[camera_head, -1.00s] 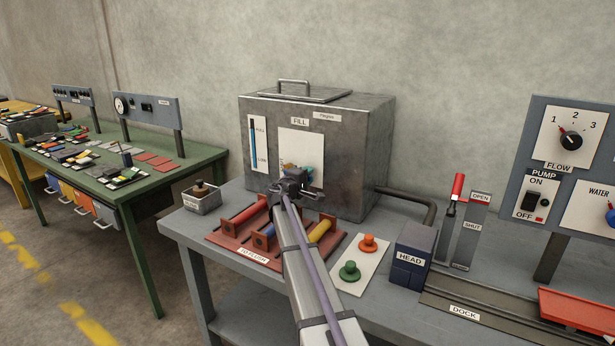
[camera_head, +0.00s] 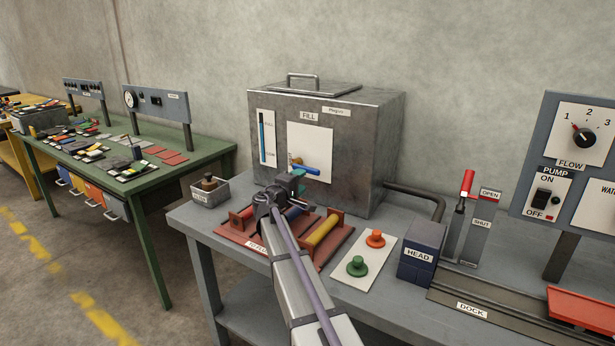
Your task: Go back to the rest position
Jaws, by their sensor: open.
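My gripper (camera_head: 284,190) is at the end of my arm in the middle of the view, above the red rack (camera_head: 233,239) that holds coloured spools. It is open; its fingers are small and partly hidden by the wrist, and I see nothing held. A yellow spool (camera_head: 322,230) and a red spool (camera_head: 241,222) lie in the rack; a blue one (camera_head: 294,212) between them is partly covered by my arm. Behind the gripper is the grey metal tank (camera_head: 367,150) with a FILL panel (camera_head: 314,142) and a blue-handled tap (camera_head: 307,168).
To the right are green (camera_head: 357,267) and orange (camera_head: 376,239) knobs, the HEAD block (camera_head: 417,252), a red-handled lever (camera_head: 466,185), the DOCK rail (camera_head: 490,311) and the PUMP panel (camera_head: 545,196). A small bin (camera_head: 209,191) stands at left. A green bench (camera_head: 205,160) is farther left.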

